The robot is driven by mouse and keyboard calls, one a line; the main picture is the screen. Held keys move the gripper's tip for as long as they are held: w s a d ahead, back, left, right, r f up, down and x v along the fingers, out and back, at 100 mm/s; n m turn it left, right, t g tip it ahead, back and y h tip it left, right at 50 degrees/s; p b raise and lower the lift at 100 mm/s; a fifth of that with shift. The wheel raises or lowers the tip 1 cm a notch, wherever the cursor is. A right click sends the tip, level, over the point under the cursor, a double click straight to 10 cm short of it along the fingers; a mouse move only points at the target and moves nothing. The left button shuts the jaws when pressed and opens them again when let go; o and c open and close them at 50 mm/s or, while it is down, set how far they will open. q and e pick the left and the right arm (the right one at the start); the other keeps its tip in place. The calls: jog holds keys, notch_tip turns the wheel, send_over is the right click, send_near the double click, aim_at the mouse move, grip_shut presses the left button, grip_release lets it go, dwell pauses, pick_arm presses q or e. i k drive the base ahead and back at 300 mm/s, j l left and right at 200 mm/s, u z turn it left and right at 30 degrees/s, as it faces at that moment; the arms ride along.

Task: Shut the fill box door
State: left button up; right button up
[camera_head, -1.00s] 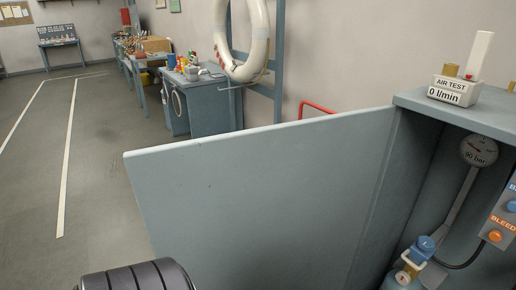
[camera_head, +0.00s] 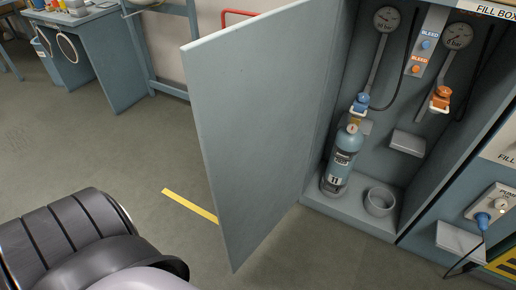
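The fill box (camera_head: 365,216) is a grey-blue cabinet at the right of the head view. Its door (camera_head: 255,125) stands wide open, hinged on the cabinet's left side and swung out toward me. Inside, a blue cylinder (camera_head: 342,162) marked 11 stands upright at the left, with a blue connector (camera_head: 361,102) at its top. An empty ring holder (camera_head: 380,201) is beside it, and an orange connector (camera_head: 441,97) hangs above. A dark, ribbed part of my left arm shows at the lower left. Neither gripper is in view.
Gauges (camera_head: 386,19) and a bleed panel (camera_head: 428,45) are on the cabinet's back wall. A socket with a blue plug (camera_head: 482,219) is at the right. A blue workbench (camera_head: 105,55) stands at the back left. The floor left of the door is clear, with a yellow line (camera_head: 190,206).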

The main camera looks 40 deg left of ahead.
aim_at(255, 85)
jog(key=k+j+z, duration=0.1)
jog(key=j, duration=0.3)
jog(key=k+j+z, duration=0.1)
jog(key=j, duration=0.3)
jog(key=k+j+z, duration=0.15)
jog(key=j, duration=0.25)
jog(key=k+j+z, duration=0.1)
jog(key=j, duration=0.25)
jog(key=i+j+z, duration=0.1)
jog(key=j, duration=0.75)
jog(key=j+z, duration=0.15)
jog(key=j, duration=0.7)
jog(key=k+l+z, duration=0.2)
jog(key=i+j, duration=0.05)
jog(key=j, duration=0.05)
